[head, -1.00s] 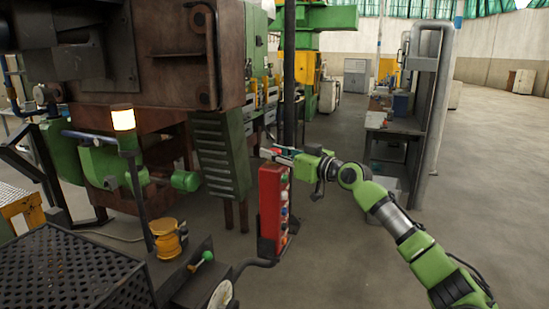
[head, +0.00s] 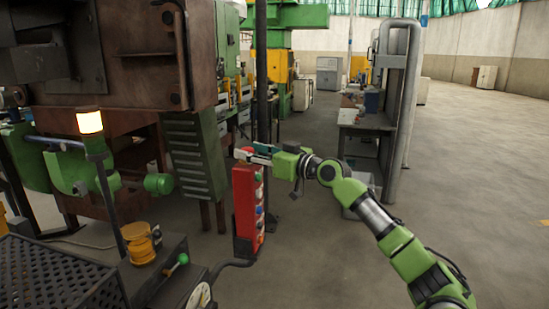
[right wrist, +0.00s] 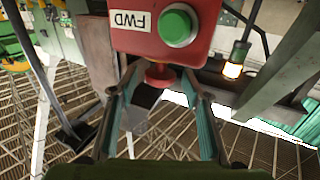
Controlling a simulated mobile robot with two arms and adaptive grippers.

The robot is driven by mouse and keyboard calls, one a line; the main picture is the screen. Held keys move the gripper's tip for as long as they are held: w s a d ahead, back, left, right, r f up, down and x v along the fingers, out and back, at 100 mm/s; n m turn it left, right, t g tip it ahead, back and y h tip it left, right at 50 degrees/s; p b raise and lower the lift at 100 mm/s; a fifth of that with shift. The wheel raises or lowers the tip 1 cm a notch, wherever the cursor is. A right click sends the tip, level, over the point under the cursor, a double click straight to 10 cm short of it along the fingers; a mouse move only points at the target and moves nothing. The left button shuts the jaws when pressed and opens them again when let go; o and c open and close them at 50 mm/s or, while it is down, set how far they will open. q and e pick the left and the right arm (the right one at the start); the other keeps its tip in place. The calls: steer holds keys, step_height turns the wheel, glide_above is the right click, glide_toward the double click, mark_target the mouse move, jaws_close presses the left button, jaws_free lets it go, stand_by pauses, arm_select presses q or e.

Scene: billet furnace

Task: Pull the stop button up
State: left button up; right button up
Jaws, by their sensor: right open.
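The stop button (right wrist: 160,74) is a red mushroom knob on the top end of the red control box (head: 244,205). In the right wrist view, which looks upside down, it sits between the two fingers of my right gripper (right wrist: 157,85). The fingers stand apart on either side of it, with gaps visible. In the head view, my right gripper (head: 250,155) is at the top of the box and mostly hides the button. The green FWD button (right wrist: 176,26) is on the box's face. My left gripper is not in view.
A louvred green cabinet (head: 193,155) stands left of the box. A lit lamp (head: 90,122) on a post and a black perforated table (head: 50,280) are at the left. A grey workbench (head: 365,122) stands behind my right arm. The floor at right is clear.

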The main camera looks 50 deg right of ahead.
steer(key=s, duration=1)
steer(key=shift+s+d, duration=0.15)
steer(key=shift+d, duration=0.25)
